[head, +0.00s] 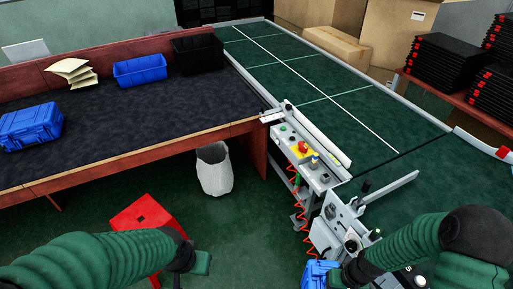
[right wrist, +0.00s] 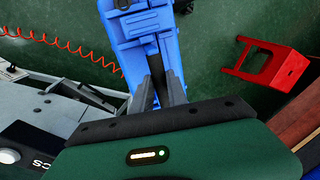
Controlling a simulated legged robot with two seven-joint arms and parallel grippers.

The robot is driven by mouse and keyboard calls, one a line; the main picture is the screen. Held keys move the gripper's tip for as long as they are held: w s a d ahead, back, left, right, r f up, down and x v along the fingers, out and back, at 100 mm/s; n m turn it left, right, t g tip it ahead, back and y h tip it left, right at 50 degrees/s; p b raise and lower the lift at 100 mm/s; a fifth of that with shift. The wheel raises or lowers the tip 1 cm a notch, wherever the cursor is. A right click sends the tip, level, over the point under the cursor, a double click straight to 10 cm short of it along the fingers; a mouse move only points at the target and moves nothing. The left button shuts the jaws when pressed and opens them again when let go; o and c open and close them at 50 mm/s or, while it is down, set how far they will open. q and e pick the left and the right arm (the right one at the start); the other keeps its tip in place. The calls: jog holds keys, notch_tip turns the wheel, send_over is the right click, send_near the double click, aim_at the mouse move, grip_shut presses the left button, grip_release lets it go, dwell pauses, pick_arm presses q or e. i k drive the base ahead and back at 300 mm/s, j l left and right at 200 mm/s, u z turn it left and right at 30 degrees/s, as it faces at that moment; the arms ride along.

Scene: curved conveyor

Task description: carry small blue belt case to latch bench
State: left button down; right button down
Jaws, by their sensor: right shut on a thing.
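The small blue belt case (right wrist: 138,25) is held in my right gripper (right wrist: 167,88), whose two dark fingers close on it in the right wrist view. In the head view part of the blue case (head: 318,273) shows at the bottom, beside my right gripper (head: 338,276), over the floor by the conveyor. My left gripper (head: 200,263) is at the lower left of the head view, above the floor; its fingers cannot be made out. The bench (head: 140,138) with a dark top and red-brown wood edge stands at the left. A blue closed case (head: 30,126) sits on its left side.
A blue open bin (head: 140,70), a black bin (head: 197,53) and pale envelopes (head: 72,72) stand along the bench's back. A red stool (head: 145,216) and a white waste bin (head: 214,170) stand on the floor. The green conveyor (head: 310,75) and its control panel (head: 304,150) are at the right.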

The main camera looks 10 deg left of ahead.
aim_at(204, 113)
jog(key=i+u, duration=0.5)
jog(key=i+l+u, duration=0.1)
jog(key=i+u, duration=0.35)
